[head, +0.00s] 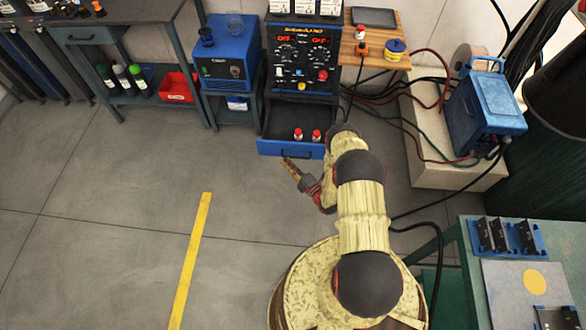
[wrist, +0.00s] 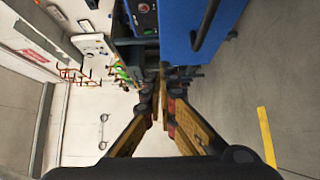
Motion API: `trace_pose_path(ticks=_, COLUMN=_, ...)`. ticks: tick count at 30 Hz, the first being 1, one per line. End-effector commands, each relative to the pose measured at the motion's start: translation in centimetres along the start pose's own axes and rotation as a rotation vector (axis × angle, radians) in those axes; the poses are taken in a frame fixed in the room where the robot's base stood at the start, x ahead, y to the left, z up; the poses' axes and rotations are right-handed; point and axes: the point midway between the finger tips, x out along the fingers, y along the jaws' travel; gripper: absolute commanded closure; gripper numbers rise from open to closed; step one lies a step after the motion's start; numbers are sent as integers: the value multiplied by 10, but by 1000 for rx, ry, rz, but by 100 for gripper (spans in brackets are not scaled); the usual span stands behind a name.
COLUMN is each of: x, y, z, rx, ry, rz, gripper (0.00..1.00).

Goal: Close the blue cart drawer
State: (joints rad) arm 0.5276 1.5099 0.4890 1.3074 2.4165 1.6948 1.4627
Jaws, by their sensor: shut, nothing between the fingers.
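The blue cart drawer (head: 290,149) is pulled out below the welding power unit (head: 303,50) in the head view. Two small white bottles with red caps (head: 307,135) stand inside it. Its blue front with a dark handle bar shows large in the wrist view (wrist: 185,35), at the upper right. I cannot tell whether the fingertips touch the drawer front.
A blue box unit (head: 225,55) stands on a small cart to the left. A workbench (head: 110,25) with bottles and a red bin (head: 178,87) is further left. Hoses and a blue case (head: 485,110) on a plinth are at right. The floor in front is open, with a yellow stripe (head: 192,255).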

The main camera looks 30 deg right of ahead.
Motion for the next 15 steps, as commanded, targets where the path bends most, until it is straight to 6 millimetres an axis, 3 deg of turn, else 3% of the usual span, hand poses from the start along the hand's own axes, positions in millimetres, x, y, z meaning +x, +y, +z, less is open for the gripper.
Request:
trace_pose_path(ticks=6, x=43, y=-1, z=-1, rx=-2, ry=4, rz=2, gripper=100)
trace_pose_path(ticks=15, x=66, y=-1, z=25, rx=-1, ry=0, rz=0, gripper=100)
